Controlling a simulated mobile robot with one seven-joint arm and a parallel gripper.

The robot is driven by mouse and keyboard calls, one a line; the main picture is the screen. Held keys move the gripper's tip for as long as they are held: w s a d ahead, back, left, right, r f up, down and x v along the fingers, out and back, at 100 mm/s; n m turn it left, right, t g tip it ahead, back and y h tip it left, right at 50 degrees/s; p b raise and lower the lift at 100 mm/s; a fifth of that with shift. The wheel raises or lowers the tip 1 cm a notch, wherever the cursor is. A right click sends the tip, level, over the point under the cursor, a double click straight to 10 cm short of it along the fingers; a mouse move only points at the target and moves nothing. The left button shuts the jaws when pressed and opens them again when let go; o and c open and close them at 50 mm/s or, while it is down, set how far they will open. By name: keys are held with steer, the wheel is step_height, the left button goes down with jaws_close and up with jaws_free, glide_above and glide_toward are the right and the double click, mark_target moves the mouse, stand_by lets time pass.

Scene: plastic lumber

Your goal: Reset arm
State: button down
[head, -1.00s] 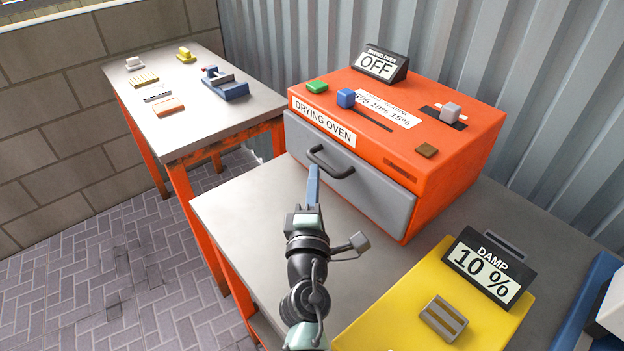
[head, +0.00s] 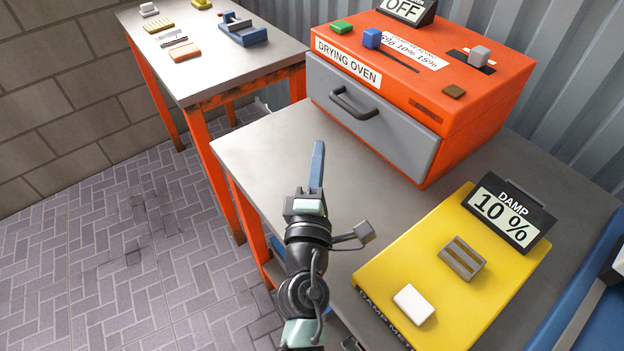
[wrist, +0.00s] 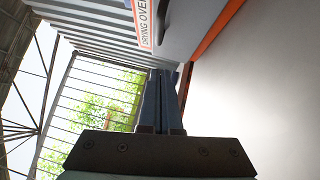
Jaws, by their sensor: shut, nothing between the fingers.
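My gripper (head: 318,148) is above the grey table, in front of the orange drying oven (head: 480,85), with its blue fingers pointing toward the oven side. The fingers are shut together and hold nothing; in the wrist view the closed gripper (wrist: 161,75) shows the two fingers side by side. The oven's grey drawer front (head: 372,115) is closed, and its dark handle (head: 353,103) is apart from my fingertips. The oven's display (head: 407,10) reads OFF.
A yellow damp meter (head: 385,265) reading 10 % lies at the right of the grey table (head: 260,150), with a white block (head: 414,304) and a grey-brown striped block (head: 462,258) on it. A second table (head: 235,75) with several small items stands at the back left.

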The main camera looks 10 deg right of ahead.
steer(key=shift+b+v, duration=0.3)
steer(key=shift+v, duration=1.85)
steer(key=shift+a+r, duration=0.1)
steer(key=shift+a, duration=0.1)
step_height(320, 180, up, 24)
steer(key=m+t+h, duration=0.2)
steer(key=m+t, duration=0.1)
steer(key=m, duration=0.8)
steer(key=s+a+r+m+t+y, duration=0.2)
steer(key=s+r, duration=0.2)
steer(key=r, duration=0.3)
steer(key=s+a+r+m+t+y+p, duration=0.1)
steer(key=s+a+r+m+t+y, duration=0.2)
steer(key=r, duration=0.5)
steer(key=s+a+r+m+t+y, duration=0.1)
steer(key=s+r+y, duration=0.1)
steer(key=s+r, duration=0.45)
step_height(320, 180, up, 14)
steer(key=w+p, duration=0.1)
steer(key=p, duration=1.2)
steer(key=shift+w+d+f+g+h+p, duration=0.2)
steer(key=shift+w+d+g+h+p, duration=0.1)
steer(key=shift+w+d+p, duration=0.05)
